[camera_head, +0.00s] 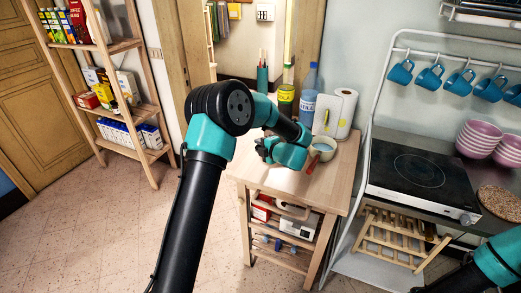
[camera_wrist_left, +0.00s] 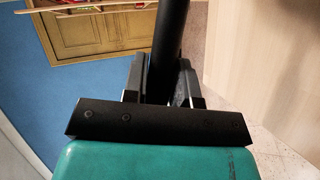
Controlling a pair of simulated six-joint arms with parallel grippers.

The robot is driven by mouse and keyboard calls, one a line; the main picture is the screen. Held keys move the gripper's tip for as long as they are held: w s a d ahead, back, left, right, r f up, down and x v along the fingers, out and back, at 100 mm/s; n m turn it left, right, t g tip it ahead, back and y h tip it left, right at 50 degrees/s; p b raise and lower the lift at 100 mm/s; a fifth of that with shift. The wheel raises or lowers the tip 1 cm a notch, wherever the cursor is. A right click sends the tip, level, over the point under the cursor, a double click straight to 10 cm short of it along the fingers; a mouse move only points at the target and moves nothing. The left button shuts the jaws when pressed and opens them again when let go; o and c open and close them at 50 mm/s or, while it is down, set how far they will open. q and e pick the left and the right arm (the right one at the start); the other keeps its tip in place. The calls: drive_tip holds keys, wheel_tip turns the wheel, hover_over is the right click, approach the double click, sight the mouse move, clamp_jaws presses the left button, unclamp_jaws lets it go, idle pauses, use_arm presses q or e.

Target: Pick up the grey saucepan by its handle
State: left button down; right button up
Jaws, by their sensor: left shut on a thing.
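My left gripper (camera_head: 266,150) is over the left part of the wooden cart top, pointing left. It also shows in the left wrist view (camera_wrist_left: 163,85), with its two dark fingers close together. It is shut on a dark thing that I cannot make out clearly. A black rod (camera_wrist_left: 169,35) stands in line with the gap between the fingers. No vessel that I can surely name the grey saucepan shows. A pale round vessel (camera_head: 325,147) with a red-handled tool stands on the cart just right of my left wrist. Only my right arm shows at the bottom right; its gripper is out of view.
On the wooden cart (camera_head: 335,180) stand a blue bottle (camera_head: 308,95), a green jar (camera_head: 286,100) and a paper roll (camera_head: 343,112). A hob (camera_head: 415,170) is to the right, with pink bowls (camera_head: 478,138) and hanging blue mugs (camera_head: 459,83). A shelf of groceries (camera_head: 155,155) is at the left.

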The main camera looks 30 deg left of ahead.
use_arm(q)
drive_tip(key=shift+r, duration=3.75)
